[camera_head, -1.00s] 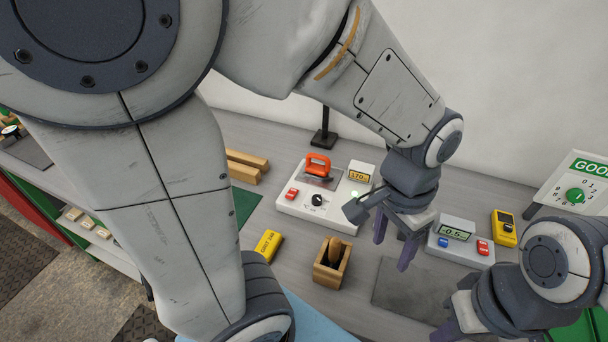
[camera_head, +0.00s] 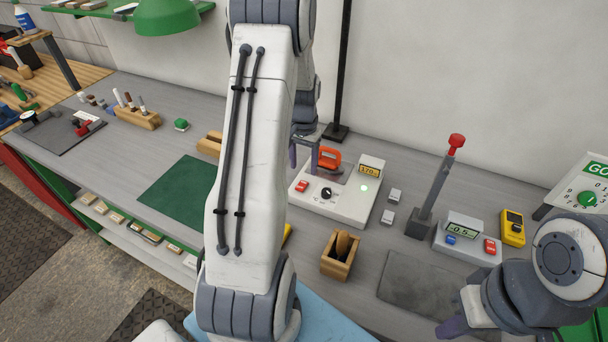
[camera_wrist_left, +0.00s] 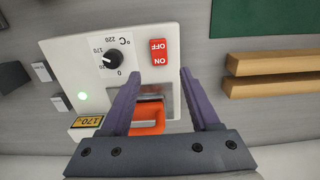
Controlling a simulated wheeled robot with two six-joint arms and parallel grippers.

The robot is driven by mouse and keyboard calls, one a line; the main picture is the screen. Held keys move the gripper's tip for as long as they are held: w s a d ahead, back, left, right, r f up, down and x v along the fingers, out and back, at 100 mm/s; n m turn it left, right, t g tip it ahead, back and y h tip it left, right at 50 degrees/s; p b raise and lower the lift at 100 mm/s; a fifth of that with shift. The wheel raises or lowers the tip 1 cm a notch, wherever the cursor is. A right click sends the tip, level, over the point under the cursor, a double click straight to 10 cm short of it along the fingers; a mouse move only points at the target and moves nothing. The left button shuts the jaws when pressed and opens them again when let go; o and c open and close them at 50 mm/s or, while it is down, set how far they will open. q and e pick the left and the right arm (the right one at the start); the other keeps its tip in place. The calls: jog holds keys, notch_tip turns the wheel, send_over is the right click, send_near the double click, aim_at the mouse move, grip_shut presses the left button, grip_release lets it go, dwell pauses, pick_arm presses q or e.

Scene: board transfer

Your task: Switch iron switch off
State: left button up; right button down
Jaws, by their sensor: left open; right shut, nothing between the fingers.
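The white iron station (camera_head: 345,209) stands on the bench, with a red rocker switch (camera_head: 302,186) at its left and a black dial beside it. The switch (camera_wrist_left: 159,52) shows ON and OFF markings in the left wrist view; I cannot tell which side is pressed. The orange-handled iron (camera_head: 329,155) rests on the station, beneath my left gripper (camera_wrist_left: 162,75). That gripper is open and empty, its fingertips just short of the switch in the left wrist view. My arm partly hides it in the head view. My right gripper (camera_head: 455,326) is shut and empty at lower right.
The display (camera_head: 369,170) reads 170 and a green light (camera_head: 364,188) is lit. A wooden box (camera_head: 339,258) stands in front of the station. A red-tipped lever (camera_head: 437,190) and a meter box (camera_head: 466,240) stand to the right. A green mat (camera_head: 180,192) lies left.

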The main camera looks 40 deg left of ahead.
aim_at(304, 182)
pick_arm(q)
jog(key=shift+f+p, duration=0.5)
jog(key=shift+f, duration=2.2)
